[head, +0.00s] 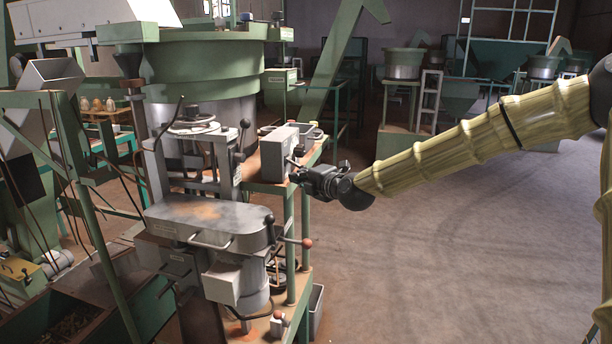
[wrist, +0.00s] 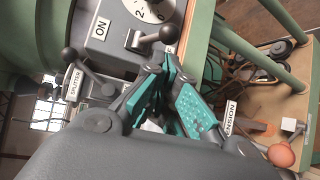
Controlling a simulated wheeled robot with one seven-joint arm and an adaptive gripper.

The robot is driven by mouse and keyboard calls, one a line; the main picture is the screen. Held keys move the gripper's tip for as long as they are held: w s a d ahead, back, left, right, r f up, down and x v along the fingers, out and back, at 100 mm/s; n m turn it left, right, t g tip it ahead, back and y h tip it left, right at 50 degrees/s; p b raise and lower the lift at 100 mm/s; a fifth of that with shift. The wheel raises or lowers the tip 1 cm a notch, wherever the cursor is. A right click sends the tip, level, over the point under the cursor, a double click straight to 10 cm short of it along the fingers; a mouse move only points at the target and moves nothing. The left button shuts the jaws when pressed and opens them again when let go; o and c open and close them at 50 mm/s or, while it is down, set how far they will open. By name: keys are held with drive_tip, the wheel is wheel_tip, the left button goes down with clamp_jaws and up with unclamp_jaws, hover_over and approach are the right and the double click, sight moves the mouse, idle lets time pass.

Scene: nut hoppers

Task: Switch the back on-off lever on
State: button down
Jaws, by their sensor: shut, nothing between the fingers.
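A grey control box (head: 277,152) stands on the green machine's side shelf. In the wrist view its face (wrist: 115,48) carries an ON label (wrist: 101,28), a numbered dial (wrist: 150,8) and a lever with a dark ball knob (wrist: 168,34). The lever points right, away from the ON label. Another white label beside the knob is mostly hidden by a fingertip. My gripper (head: 298,177) is at the box's right side. In the wrist view its teal-padded fingers (wrist: 171,66) are shut and empty, tips just below the knob; contact cannot be told.
Another dark ball lever (wrist: 70,55) sits by the SPLITTER label (wrist: 75,84). A TENSION label (wrist: 231,117) and an orange knob (wrist: 281,155) are at lower right. The machine's grey table (head: 210,222) is left of my gripper. Open floor (head: 440,240) lies right.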

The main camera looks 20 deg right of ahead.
sight(296, 165)
drive_tip(key=shift+p+x, duration=0.45)
drive_tip(key=shift+x, duration=1)
drive_tip(key=shift+s+r, duration=0.1)
drive_tip(key=shift+s, duration=0.05)
